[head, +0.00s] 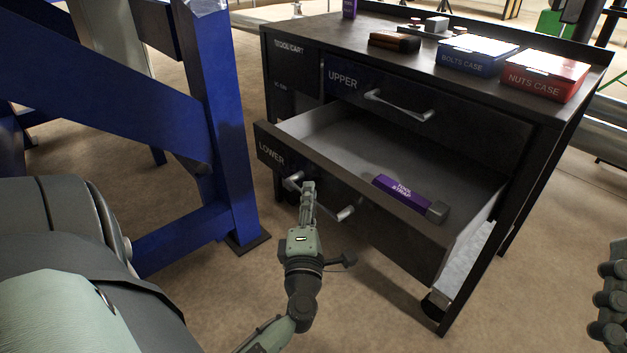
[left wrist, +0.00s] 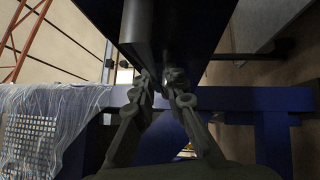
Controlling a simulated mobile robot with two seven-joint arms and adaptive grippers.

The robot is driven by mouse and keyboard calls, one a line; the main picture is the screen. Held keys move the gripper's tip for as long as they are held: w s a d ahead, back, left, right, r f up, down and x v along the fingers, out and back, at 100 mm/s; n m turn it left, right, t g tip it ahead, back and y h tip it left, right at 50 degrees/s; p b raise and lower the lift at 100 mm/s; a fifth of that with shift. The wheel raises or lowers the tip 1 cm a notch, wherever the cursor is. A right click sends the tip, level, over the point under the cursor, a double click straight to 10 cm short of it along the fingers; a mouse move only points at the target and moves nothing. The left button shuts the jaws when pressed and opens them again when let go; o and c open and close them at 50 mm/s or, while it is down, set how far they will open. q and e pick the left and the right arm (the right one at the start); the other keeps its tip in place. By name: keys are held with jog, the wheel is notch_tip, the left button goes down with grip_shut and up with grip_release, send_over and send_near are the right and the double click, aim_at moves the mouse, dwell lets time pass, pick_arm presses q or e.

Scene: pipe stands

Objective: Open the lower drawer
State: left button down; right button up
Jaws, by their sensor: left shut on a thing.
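The lower drawer (head: 365,215) of the dark tool cart (head: 437,80) stands pulled out well past the upper drawer (head: 430,110), which is closed. A purple tool strap box (head: 405,192) lies inside the lower drawer. My left gripper (head: 308,190) is shut on the lower drawer's handle (head: 344,214), near its left part. In the left wrist view the fingers of my left gripper (left wrist: 160,85) meet at the handle, below the dark drawer front; the grip itself is partly hidden.
A blue steel frame (head: 215,130) stands close to the left of the cart. A blue bolts case (head: 477,54), a red nuts case (head: 543,75) and a brown block (head: 394,41) lie on the cart top. The floor in front of the drawer is clear.

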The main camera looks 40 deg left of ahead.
pick_arm(q)
jog(key=c, duration=1.5)
grip_release()
jog(key=shift+c, duration=0.2)
jog(key=v, duration=0.7)
jog(key=shift+s+d, duration=0.2)
jog(key=shift+d, duration=0.05)
